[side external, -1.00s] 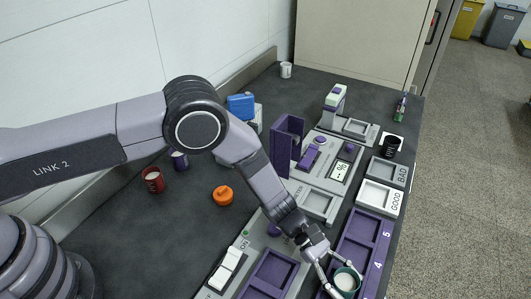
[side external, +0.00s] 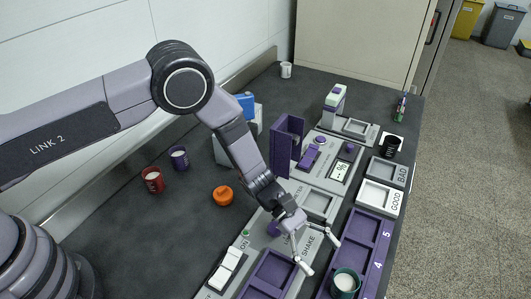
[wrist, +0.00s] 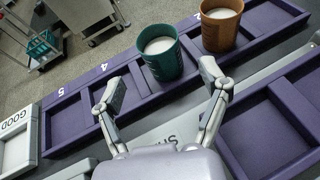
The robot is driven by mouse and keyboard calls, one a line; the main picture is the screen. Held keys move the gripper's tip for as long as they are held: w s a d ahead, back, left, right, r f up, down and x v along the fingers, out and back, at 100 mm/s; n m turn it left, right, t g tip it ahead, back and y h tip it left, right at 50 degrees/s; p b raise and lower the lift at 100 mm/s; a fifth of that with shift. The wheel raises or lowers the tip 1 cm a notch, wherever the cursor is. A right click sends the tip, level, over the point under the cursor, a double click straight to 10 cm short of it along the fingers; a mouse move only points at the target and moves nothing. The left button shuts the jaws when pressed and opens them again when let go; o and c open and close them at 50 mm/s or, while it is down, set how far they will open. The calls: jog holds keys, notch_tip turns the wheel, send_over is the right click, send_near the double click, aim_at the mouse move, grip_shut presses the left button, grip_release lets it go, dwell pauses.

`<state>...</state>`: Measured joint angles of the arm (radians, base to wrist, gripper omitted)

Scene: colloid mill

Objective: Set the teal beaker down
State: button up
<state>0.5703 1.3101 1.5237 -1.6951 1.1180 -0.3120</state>
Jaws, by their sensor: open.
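The teal beaker (side external: 345,283), with pale contents, stands upright in the purple numbered rack (side external: 368,235). In the wrist view the teal beaker (wrist: 160,55) sits in the rack (wrist: 70,122) beside the compartment marked 4, and its own number is hidden. My gripper (side external: 322,256) is open and empty, with its fingers spread and clear of the beaker. In the wrist view my gripper (wrist: 163,80) has a fingertip on each side of the picture below the beaker, with a gap between.
An orange beaker (wrist: 220,27) stands in the rack right of the teal one. The GOOD tray (side external: 380,197) and BAD tray (side external: 388,172) look empty. A black cup (side external: 391,147) stands behind them. Another purple rack (side external: 270,272) and a grey panel lie left of my gripper.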

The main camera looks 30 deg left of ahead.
jog(key=v, duration=0.4)
jog(key=shift+a+r, duration=0.1)
jog(key=shift+a, duration=0.1)
jog(key=shift+w+a+r, duration=0.15)
jog(key=shift+a+r, duration=0.1)
jog(key=s+a+r+m+t+y, duration=0.1)
jog(key=a+r+m+y, duration=0.15)
jog(key=a+r, duration=0.5)
jog(key=s+a+r+m+y, duration=0.15)
jog(key=a+r+m, duration=0.25)
jog(key=r, duration=0.6)
jog(key=s+a+r+m+t+y, duration=0.1)
jog(key=a+r+m, duration=0.3)
jog(key=r, duration=0.5)
jog(key=s+a+r+m+t+y, duration=0.2)
jog(key=s+a+r+t+y, duration=0.1)
jog(key=s+a, duration=0.5)
jog(key=s+a+r+m+t+y, duration=0.1)
jog(key=s+a+r+t+y, duration=0.3)
jog(key=s+a, duration=0.4)
jog(key=a, duration=0.6)
jog(key=shift+s+a+r+m+t+y, duration=0.25)
jog(key=shift+s+m+t+y, duration=0.1)
jog(key=shift+s+t+y, duration=0.05)
